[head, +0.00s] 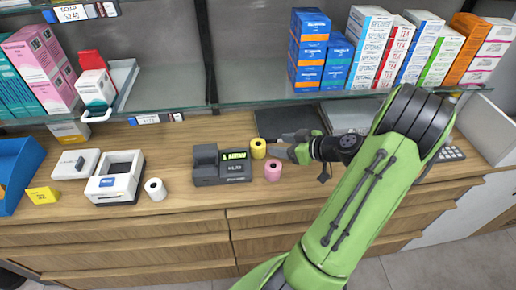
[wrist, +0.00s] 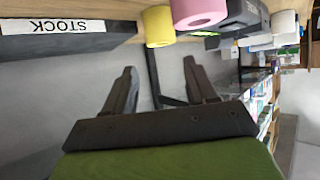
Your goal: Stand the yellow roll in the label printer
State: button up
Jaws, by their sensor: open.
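The yellow roll (head: 258,148) stands on the wooden counter, just right of the dark card terminal. My gripper (head: 279,146) is open and empty, close to the right of the yellow roll. In the wrist view the yellow roll (wrist: 158,27) shows beyond the tips of my open gripper (wrist: 160,72), and nothing is between the fingers. The label printer appears to be the white box with a dark open bay (head: 100,188), left on the counter. The bay looks empty, though its inside is dark.
A pink roll (head: 273,170) stands in front of the yellow roll. The dark terminal (head: 208,172) and a white roll (head: 155,189) lie between it and the printer. A glass shelf (head: 245,103) with boxes overhangs the counter's back.

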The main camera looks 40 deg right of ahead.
aim_at(259, 144)
jog(key=x, duration=0.8)
jog(key=shift+f, duration=0.15)
jog(key=shift+c, duration=0.5)
jog(key=c, duration=0.7)
